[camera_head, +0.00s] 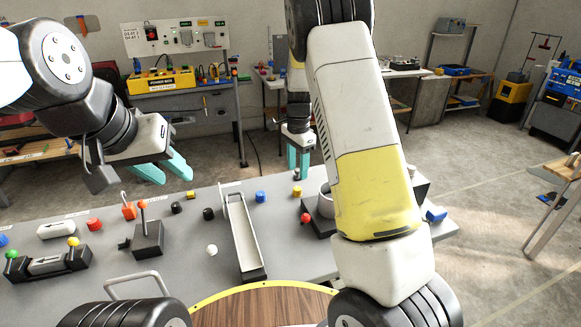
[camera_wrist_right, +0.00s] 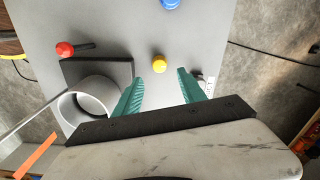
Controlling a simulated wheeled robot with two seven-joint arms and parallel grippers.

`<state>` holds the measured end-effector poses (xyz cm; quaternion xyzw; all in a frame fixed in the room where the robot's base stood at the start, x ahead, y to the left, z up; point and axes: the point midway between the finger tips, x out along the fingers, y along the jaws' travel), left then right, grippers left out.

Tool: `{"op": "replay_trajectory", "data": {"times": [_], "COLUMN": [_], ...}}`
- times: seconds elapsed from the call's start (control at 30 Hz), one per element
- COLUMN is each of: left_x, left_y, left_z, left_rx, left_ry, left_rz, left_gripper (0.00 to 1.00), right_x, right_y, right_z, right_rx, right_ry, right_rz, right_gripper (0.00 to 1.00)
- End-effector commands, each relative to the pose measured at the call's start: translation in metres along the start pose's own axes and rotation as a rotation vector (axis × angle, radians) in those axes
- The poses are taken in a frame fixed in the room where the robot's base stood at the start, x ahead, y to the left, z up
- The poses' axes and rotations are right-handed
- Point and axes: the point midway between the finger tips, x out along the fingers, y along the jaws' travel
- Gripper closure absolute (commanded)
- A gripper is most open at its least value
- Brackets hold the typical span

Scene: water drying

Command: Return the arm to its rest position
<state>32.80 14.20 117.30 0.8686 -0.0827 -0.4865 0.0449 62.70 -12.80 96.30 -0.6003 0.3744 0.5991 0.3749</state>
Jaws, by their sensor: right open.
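My left gripper (camera_head: 163,170) hangs over the far left part of the grey table (camera_head: 185,260), its two teal fingers apart with nothing between them. My right gripper (camera_head: 298,158) points down near the table's far edge; its wrist and fingers show behind my large white and yellow right arm link. In the right wrist view my right gripper (camera_wrist_right: 160,76) is open and empty. A small yellow piece (camera_wrist_right: 159,63) lies on the table beyond the fingertips, in line with the gap between them.
A white cup-like cylinder (camera_wrist_right: 90,100) on a dark base with a red-knobbed lever (camera_wrist_right: 65,49) stands beside the right gripper. A long tray (camera_head: 243,235), a lever box (camera_head: 148,240) and several small coloured pieces cover the table. Workbenches (camera_head: 185,85) stand behind.

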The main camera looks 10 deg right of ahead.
Motion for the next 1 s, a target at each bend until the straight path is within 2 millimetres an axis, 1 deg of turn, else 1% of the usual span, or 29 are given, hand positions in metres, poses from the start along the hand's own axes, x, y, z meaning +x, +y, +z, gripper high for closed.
{"op": "replay_trajectory", "data": {"times": [0.1,0.37,0.47,0.57,0.67,0.7,0.8,0.87,0.9,0.97,1.0], "left_x": [0.000,0.000,0.000,0.000,0.000,0.000,0.000,0.000,0.000,0.000,0.000], "left_y": [0.000,0.000,0.000,0.000,0.000,0.000,0.000,0.000,0.000,0.000,0.000], "left_z": [0.000,0.000,0.000,0.000,0.000,0.000,0.000,0.000,0.000,0.000,0.000], "left_rx": [0.000,0.000,0.000,0.000,0.000,0.000,0.000,0.000,0.000,0.000,0.000], "left_ry": [0.000,0.000,0.000,0.000,0.000,0.000,0.000,0.000,0.000,0.000,0.000], "left_rz": [0.000,0.000,0.000,0.000,0.000,0.000,0.000,0.000,0.000,0.000,0.000], "left_gripper": [0.64,0.64,0.64,0.64,0.64,0.64,0.64,0.64,0.64,0.64,0.64], "right_x": [-0.006,-0.006,-0.013,-0.034,-0.067,-0.081,-0.115,-0.133,-0.144,-0.160,-0.169], "right_y": [0.000,0.000,0.003,0.013,0.033,0.043,0.069,0.087,0.098,0.116,0.129], "right_z": [0.000,0.000,0.000,0.004,0.010,0.013,0.024,0.031,0.036,0.044,0.050], "right_rx": [0.000,0.000,-0.012,-0.058,-0.142,-0.186,-0.299,-0.371,-0.421,-0.493,-0.542], "right_ry": [0.000,0.000,-0.007,-0.026,-0.048,-0.054,-0.057,-0.049,-0.040,-0.022,-0.006], "right_rz": [-0.001,-0.001,-0.013,-0.049,-0.108,-0.137,-0.209,-0.250,-0.277,-0.316,-0.340], "right_gripper": [0.52,0.52,0.52,0.52,0.52,0.52,0.52,0.52,0.52,0.52,0.52]}}
